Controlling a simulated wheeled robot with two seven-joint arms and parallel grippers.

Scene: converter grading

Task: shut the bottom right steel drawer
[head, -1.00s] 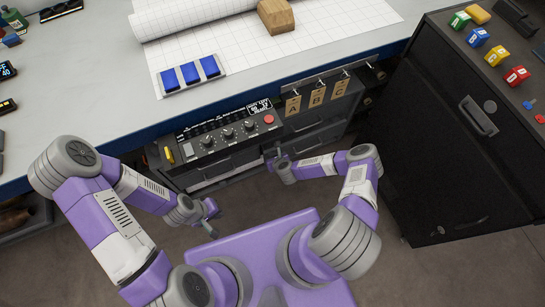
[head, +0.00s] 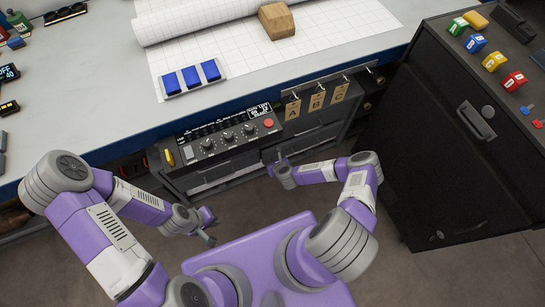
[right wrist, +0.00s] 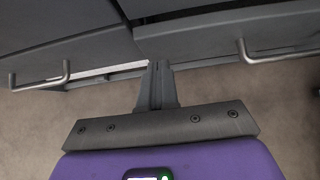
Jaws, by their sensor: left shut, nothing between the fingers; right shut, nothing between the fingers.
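The bank of dark steel drawers is under the bench. The bottom right steel drawer (head: 312,141) is partly hidden by my right arm in the head view. In the right wrist view its front (right wrist: 215,32) appears at upper right with a bar handle. How far it stands out is hard to tell. My right gripper (head: 272,160) is shut and empty, low in front of the drawers; its fingertips (right wrist: 158,66) point at the gap between the left and right fronts. My left gripper (head: 212,228) is shut and empty, lower left, away from the drawers.
The neighbouring left drawer (head: 222,180) shows a pale strip, also seen in the right wrist view. A black cabinet (head: 425,150) stands at right. Bare floor (head: 390,270) lies between it and my base.

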